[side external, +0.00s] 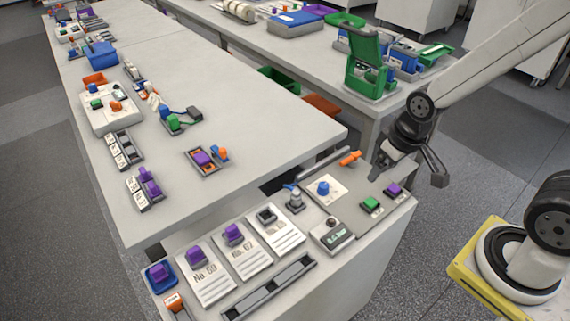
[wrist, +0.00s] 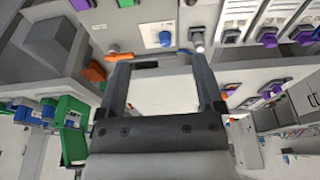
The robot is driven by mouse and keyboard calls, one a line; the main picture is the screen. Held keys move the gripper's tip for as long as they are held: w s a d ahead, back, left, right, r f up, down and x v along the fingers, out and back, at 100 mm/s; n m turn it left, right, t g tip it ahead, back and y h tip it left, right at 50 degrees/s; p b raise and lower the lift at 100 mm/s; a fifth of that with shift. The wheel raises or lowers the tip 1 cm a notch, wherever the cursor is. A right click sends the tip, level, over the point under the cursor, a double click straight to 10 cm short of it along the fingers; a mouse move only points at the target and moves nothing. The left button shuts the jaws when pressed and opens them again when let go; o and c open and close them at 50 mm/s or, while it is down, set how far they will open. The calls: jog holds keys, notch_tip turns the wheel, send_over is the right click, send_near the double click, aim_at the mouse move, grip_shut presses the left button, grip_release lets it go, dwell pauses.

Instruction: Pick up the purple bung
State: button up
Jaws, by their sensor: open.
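Several purple pieces are in view, and I cannot tell for certain which is the bung. In the side external view one purple block (side external: 193,254) sits on the No. 69 card and another (side external: 233,233) on the No. 67 card. A third purple block (side external: 158,271) is in a blue square holder (side external: 161,278) at the near left corner. A purple button-like piece (side external: 393,189) sits beside a green one (side external: 370,203). My gripper (side external: 408,172) is open and empty above the bench's right end. Its spread fingers also show in the wrist view (wrist: 160,66).
The bench also holds a blue knob (side external: 323,187) on a white plate, an orange handle (side external: 350,158), a small display box (side external: 333,235) and a slotted rail (side external: 270,287). A larger table (side external: 260,120) with devices stands behind. A green open-lidded case (side external: 364,62) is at the back right.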

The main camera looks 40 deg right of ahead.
jog(key=shift+c, duration=1.4)
jog(key=shift+w, duration=0.1)
jog(key=n+g+y, duration=0.1)
jog(key=n+g, duration=0.2)
jog(key=n, duration=1.5)
send_over(231, 227)
jog(key=d, duration=0.1)
notch_tip(231, 227, down, 9)
jog(key=shift+r, duration=0.1)
jog(key=shift+a+f, duration=0.15)
jog(key=shift+f, duration=1.15)
jog(key=shift+f, duration=0.1)
